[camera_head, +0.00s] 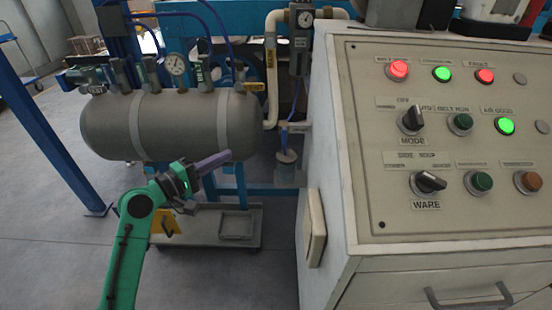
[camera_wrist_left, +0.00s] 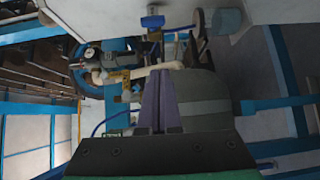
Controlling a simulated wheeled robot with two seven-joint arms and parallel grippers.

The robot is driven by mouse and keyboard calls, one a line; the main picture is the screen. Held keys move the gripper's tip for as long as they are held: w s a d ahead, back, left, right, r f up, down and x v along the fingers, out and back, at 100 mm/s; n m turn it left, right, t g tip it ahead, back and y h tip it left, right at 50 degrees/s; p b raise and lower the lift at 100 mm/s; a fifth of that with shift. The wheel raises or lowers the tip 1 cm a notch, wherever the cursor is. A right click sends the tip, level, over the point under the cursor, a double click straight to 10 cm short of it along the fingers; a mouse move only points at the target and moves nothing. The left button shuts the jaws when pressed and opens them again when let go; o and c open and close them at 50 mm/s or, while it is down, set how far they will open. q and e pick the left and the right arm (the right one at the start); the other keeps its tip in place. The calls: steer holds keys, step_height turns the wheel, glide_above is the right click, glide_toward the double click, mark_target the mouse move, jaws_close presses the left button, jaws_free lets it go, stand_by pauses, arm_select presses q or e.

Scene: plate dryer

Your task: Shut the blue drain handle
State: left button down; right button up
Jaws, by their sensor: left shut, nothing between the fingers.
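The blue drain handle (camera_head: 284,136) shows small in the head view, on the thin pipe below the filter unit and above a small cup. In the left wrist view a blue handle (camera_wrist_left: 152,21) shows near the top centre, beyond the fingertips. My left gripper (camera_head: 226,156) has purple fingers and is shut and empty. It points right toward the handle, in front of the grey tank, with a gap between. In the left wrist view its fingers (camera_wrist_left: 158,76) lie together, pointing up the picture. My right gripper is not in view.
The grey tank (camera_head: 165,125) lies behind and left of the gripper. The large control cabinet (camera_head: 332,180) stands to the right, close to the handle. A cream pipe (camera_head: 270,80) and the filter unit (camera_head: 300,45) rise above the handle. Floor shows at lower left.

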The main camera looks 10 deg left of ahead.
arm_select(q)
step_height(320, 180, up, 2)
steer(key=d, duration=0.2)
steer(key=p, duration=0.1)
glide_toward(281, 132)
steer(key=w+a, duration=0.1)
steer(key=w, duration=0.2)
steer(key=shift+h, duration=0.3)
steer(key=d, duration=0.2)
steer(key=w+d+p, duration=0.1)
steer(key=d, duration=0.1)
steer(key=shift+w+r, duration=0.15)
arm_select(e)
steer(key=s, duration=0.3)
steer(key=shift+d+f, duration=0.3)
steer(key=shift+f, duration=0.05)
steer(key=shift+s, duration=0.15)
